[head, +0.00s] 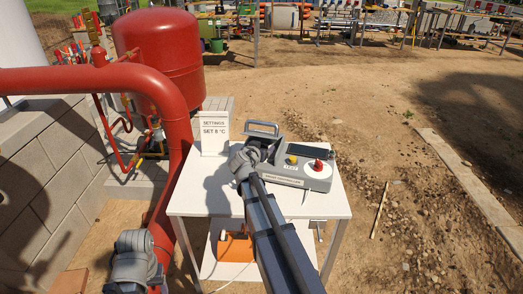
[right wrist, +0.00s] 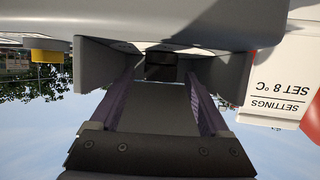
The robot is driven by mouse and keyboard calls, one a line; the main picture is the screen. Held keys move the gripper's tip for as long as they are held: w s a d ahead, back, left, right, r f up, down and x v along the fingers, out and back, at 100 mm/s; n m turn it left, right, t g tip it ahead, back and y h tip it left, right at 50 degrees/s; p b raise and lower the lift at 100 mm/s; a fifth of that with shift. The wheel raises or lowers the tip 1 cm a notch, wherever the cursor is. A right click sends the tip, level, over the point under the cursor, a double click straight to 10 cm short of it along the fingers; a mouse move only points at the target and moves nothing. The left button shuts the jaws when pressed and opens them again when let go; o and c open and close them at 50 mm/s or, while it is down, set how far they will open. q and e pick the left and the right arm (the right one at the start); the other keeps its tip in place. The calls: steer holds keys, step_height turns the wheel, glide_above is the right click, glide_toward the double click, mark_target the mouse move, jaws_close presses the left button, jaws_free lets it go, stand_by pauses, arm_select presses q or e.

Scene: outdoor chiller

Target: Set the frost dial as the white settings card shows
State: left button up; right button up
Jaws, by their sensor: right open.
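The white settings card (head: 215,140) stands upright at the back left of the white table and reads "SETTINGS SET 8 °C". It shows upside down at the right of the right wrist view (right wrist: 285,95).
A red pipe (head: 180,130) and red tank (head: 165,55) stand to the left.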

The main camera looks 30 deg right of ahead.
jaws_close()
steer(key=shift+s+d+n+t+y, duration=0.15)
steer(key=shift+s+n+t+y, duration=0.15)
steer(key=shift+n+t+y, duration=0.3)
steer(key=shift+d+f+n+t+y, duration=0.1)
steer(key=shift+n+t+y, duration=0.7)
steer(key=shift+n+y, duration=0.9)
jaws_free()
steer(key=shift+w, duration=0.1)
